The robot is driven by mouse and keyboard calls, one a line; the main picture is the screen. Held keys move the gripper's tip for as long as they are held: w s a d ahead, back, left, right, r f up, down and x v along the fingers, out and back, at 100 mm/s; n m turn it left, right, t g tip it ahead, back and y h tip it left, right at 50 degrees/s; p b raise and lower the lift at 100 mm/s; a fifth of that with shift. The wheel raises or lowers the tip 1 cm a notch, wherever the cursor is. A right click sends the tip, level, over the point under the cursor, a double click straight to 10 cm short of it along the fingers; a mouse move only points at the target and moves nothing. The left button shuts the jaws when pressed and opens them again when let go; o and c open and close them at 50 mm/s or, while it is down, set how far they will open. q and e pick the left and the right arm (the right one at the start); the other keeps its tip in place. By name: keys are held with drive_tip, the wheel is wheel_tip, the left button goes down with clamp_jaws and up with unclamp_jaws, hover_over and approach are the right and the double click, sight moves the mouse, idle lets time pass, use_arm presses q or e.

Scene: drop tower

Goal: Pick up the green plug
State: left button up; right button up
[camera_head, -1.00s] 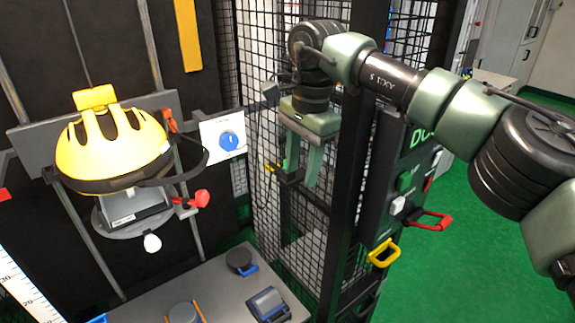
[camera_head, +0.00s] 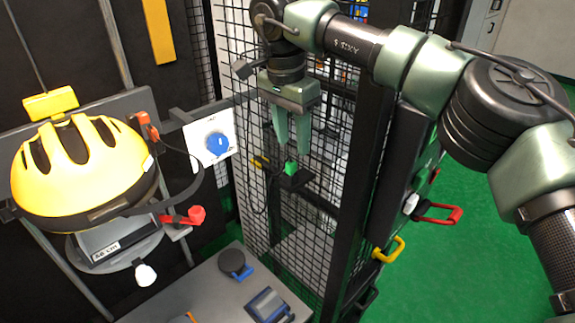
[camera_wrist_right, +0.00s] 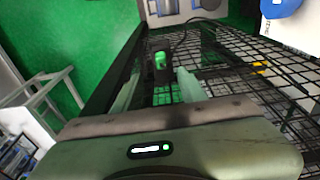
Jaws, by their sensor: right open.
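The green plug (camera_head: 291,168) sits on a small dark holder at the mesh cage, in the middle of the head view. It also shows in the right wrist view (camera_wrist_right: 160,58), upright and beyond the fingers. My right gripper (camera_head: 293,150) is open and points down, with its fingertips just above the plug. In the wrist view its two pale green fingers (camera_wrist_right: 157,88) stand apart with nothing between them. The plug appears between and past the fingertips; I cannot tell whether they touch it. My left gripper is out of view.
A black mesh fence (camera_head: 262,215) stands close behind the gripper, with a dark post to its right. A yellow helmet (camera_head: 80,170) hangs at the left. A white panel with a blue knob (camera_head: 217,143) is left of the gripper. A grey table (camera_head: 205,290) lies below.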

sight(291, 162)
drive_tip(key=shift+s+f+p, duration=0.2)
drive_tip(key=shift+f+p, duration=0.5)
drive_tip(key=shift+f, duration=0.35)
drive_tip(key=shift+w+a+f+p, duration=0.1)
drive_tip(key=shift+f+p, duration=0.05)
drive_tip(key=shift+f, duration=0.5)
drive_tip(key=shift+w+a+f+p, duration=0.1)
drive_tip(key=shift+f+p, duration=0.05)
drive_tip(key=shift+f, duration=0.7)
clamp_jaws()
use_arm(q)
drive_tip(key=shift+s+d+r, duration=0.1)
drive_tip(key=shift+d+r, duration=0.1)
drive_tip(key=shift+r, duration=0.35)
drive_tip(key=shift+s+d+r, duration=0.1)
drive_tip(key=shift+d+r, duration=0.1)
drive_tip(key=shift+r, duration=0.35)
use_arm(e)
drive_tip(key=shift+r, duration=0.1)
